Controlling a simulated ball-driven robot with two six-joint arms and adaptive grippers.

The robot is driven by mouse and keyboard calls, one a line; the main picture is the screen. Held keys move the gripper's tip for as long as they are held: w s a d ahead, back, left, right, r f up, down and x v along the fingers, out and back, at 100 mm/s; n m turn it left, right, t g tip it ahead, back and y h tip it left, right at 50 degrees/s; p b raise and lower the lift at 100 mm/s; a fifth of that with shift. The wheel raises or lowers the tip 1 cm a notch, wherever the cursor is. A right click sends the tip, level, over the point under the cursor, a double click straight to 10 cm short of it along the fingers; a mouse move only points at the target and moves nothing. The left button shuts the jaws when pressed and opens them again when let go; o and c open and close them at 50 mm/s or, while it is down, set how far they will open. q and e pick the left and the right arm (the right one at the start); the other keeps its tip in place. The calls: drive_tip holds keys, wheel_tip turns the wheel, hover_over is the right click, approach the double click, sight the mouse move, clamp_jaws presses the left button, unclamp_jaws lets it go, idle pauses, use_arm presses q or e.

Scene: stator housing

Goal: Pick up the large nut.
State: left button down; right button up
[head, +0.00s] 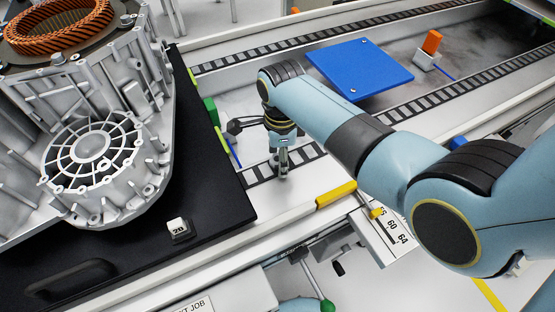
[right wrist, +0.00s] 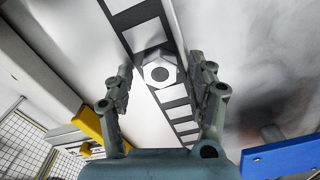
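The large nut (right wrist: 160,74) shows in the right wrist view as a pale six-sided piece with a dark round hole. It lies on or beside the black-and-white ladder-like strip. My right gripper (right wrist: 161,68) is open, one finger on each side of the nut in that view, with visible gaps between. I cannot tell how far the fingertips are above it. In the head view my right arm reaches in from the right, down to the near strip, and I cannot make out the nut there. My left gripper is not in view.
A large metal stator housing (head: 92,150) stands on a black board (head: 225,195) left of my right arm. A blue plate (head: 358,68) and an orange block (head: 432,41) lie beyond the arm. A yellow grip (head: 336,194) sits on the front rail.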

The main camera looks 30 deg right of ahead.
clamp_jaws()
